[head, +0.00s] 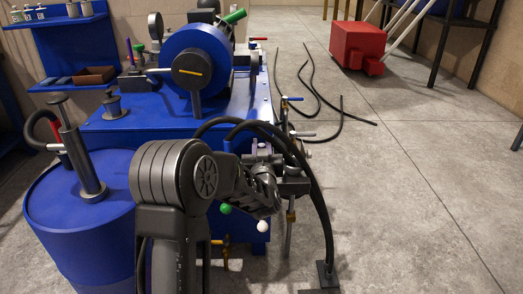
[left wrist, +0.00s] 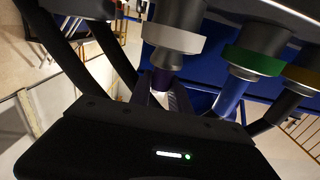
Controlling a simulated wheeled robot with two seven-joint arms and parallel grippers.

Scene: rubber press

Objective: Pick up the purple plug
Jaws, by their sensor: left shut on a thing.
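My left gripper (head: 268,185) is at the front right corner of the blue press, by its dark fittings and hoses. In the left wrist view its dark fingers (left wrist: 165,92) are shut around a dark purple piece, the purple plug (left wrist: 158,82), just under a fitting with a white ring (left wrist: 172,38). The plug is mostly hidden by the gripper, and I cannot tell whether it is still in the fitting. My right gripper is out of view.
The blue press (head: 140,122) fills the middle, with a blue drum (head: 75,205) at left. In the left wrist view a green-ringed fitting (left wrist: 252,61) and a yellowish-ringed one (left wrist: 303,77) stand close by. Black hoses (head: 322,200) hang at right.

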